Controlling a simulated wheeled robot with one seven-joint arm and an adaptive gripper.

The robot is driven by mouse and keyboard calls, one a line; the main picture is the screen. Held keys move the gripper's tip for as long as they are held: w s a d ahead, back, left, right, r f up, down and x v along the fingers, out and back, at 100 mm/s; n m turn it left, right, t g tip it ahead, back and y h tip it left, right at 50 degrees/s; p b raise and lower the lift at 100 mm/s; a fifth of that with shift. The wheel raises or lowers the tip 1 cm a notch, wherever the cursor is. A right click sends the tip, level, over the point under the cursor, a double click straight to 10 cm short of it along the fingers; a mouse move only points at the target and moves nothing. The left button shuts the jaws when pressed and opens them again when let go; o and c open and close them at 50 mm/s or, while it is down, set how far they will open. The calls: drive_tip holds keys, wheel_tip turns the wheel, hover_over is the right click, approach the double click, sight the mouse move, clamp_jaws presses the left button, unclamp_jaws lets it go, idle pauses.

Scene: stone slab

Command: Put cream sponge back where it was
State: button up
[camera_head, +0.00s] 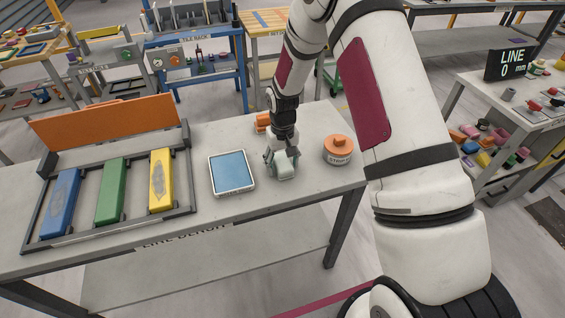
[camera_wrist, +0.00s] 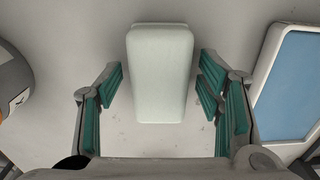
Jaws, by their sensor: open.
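The cream sponge (camera_head: 287,172) is a pale, rounded block on the grey stone slab, to the right of the blue pad (camera_head: 232,171). My gripper (camera_head: 282,158) is over it, pointing down. In the wrist view the sponge (camera_wrist: 160,72) lies between the green-padded fingers of my gripper (camera_wrist: 158,85), with a visible gap on each side. The fingers are open. In the head view the fingers hide part of the sponge.
A dark rack (camera_head: 189,196) with blue (camera_head: 60,203), green (camera_head: 110,191) and yellow (camera_head: 161,180) blocks stands at left, an orange panel (camera_head: 110,122) behind it. A round orange-topped container (camera_head: 338,150) is right of the sponge. An orange object (camera_head: 262,122) sits behind my gripper.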

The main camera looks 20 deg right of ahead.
wheel_tip(320, 180, up, 12)
drive_tip(key=b, duration=0.1)
wheel_tip(320, 180, up, 17)
drive_tip(key=t, duration=0.2)
hover_over(283, 161)
drive_tip(key=s, duration=1)
drive_tip(key=s+r+t, duration=0.1)
drive_tip(key=s+r, duration=0.3)
drive_tip(key=s, duration=0.5)
drive_tip(key=s+r+t, duration=0.2)
drive_tip(key=s+r, duration=0.1)
drive_tip(key=s, duration=0.6)
drive_tip(key=shift+s+r+t, duration=0.3)
drive_tip(key=shift+s+r, duration=0.05)
